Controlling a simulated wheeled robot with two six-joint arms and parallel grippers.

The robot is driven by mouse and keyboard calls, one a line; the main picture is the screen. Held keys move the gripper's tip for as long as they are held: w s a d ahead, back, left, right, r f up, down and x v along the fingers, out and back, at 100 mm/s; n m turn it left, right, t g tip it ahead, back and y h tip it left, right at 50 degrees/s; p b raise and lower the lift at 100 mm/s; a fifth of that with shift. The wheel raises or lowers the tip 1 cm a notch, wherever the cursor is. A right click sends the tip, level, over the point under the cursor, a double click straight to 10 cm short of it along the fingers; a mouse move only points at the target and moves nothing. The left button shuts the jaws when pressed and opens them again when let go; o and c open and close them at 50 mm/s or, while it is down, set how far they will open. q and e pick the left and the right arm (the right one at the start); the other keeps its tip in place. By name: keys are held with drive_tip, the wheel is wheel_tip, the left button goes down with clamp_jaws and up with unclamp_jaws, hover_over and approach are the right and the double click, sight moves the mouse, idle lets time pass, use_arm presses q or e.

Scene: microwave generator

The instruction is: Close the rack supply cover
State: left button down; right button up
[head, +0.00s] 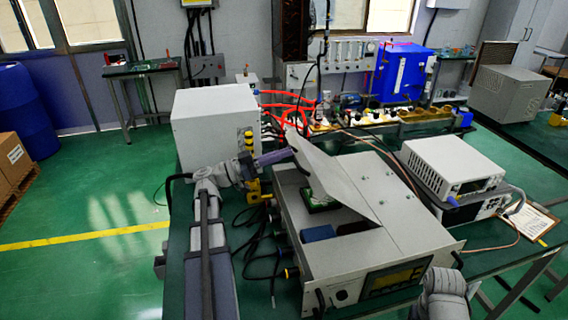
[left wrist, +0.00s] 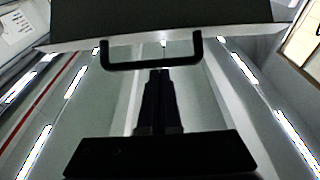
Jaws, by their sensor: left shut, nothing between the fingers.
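The rack supply (head: 355,255) is a grey box on the green bench, with a display and handles on its front. Its cover (head: 338,178) is a flat grey plate, raised and tilted over the open top, where a green board shows inside. My left gripper (head: 289,153) is shut and empty at the cover's upper left edge. In the left wrist view, the shut fingers (left wrist: 160,75) point at a black bracket handle (left wrist: 150,63) below a dark panel edge. I cannot tell whether they touch it. My right gripper is out of view; only part of that arm shows at lower right.
A large grey box (head: 213,125) with red and black cables stands behind my left arm. White instruments (head: 453,168) are stacked right of the rack supply. Cables (head: 255,235) hang along its left side. Open green floor (head: 85,275) lies at left.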

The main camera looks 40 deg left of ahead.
use_arm(q)
drive_tip(key=s+a+f+t+h+b, duration=0.1)
drive_tip(key=s+a+f+b, duration=0.1)
drive_tip(key=f+b, duration=0.6)
drive_tip(key=s+a+f+t+h+b, duration=0.1)
drive_tip(key=s+f+b, duration=0.1)
drive_tip(key=f+b, duration=0.7)
drive_tip(key=shift+s+a+f+t+h+b, duration=0.2)
drive_tip(key=shift+a+f+t+h+b, duration=0.15)
drive_tip(key=shift+b, duration=2.25)
drive_tip(key=shift+r, duration=0.1)
